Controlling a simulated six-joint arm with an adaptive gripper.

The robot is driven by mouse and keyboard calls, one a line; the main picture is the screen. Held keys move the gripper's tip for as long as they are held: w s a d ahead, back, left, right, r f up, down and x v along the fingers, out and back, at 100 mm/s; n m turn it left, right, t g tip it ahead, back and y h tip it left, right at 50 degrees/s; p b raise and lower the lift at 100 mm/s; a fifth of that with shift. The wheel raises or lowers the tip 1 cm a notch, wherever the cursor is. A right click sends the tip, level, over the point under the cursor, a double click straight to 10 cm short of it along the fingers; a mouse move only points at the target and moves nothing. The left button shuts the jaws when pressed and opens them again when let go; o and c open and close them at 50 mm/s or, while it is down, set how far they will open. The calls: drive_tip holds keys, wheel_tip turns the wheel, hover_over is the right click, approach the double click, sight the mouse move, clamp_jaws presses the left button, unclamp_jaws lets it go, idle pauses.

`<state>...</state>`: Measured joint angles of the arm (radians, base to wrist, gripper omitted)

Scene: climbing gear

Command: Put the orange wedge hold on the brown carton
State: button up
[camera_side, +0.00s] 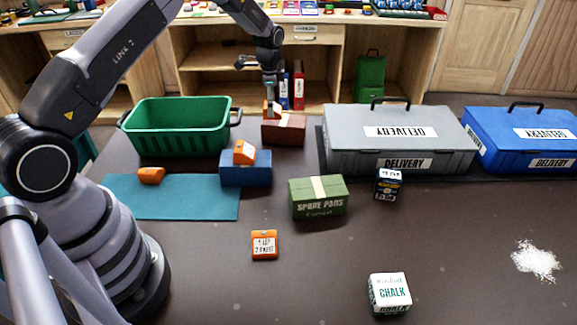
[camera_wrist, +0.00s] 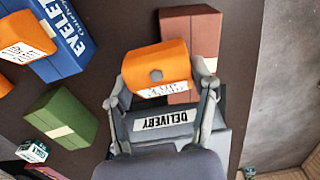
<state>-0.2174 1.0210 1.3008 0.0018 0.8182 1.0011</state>
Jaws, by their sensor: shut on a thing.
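My gripper (camera_side: 271,104) is shut on an orange wedge hold (camera_wrist: 157,62) that bears a white label and a grey bolt hole. In the wrist view the fingers (camera_wrist: 165,80) clasp it from both sides. In the side view the hold is small and partly hidden by the fingers, over the left part of the brown carton (camera_side: 285,132). The brown carton also shows behind the hold in the wrist view (camera_wrist: 192,32). I cannot tell whether the hold touches the carton top.
Another orange hold (camera_side: 244,152) sits on a blue carton (camera_side: 245,175). A further orange piece (camera_side: 151,175) lies on the teal mat (camera_side: 195,203). A green basket (camera_side: 175,130) stands left of the brown carton, a grey delivery case (camera_side: 395,140) right.

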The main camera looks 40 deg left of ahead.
drive_tip(key=shift+w+f, duration=0.15)
drive_tip(key=shift+f, duration=1.55)
drive_tip(key=shift+f, duration=0.1)
drive_tip(key=o, duration=1.2)
drive_tip(key=shift+c, duration=0.2)
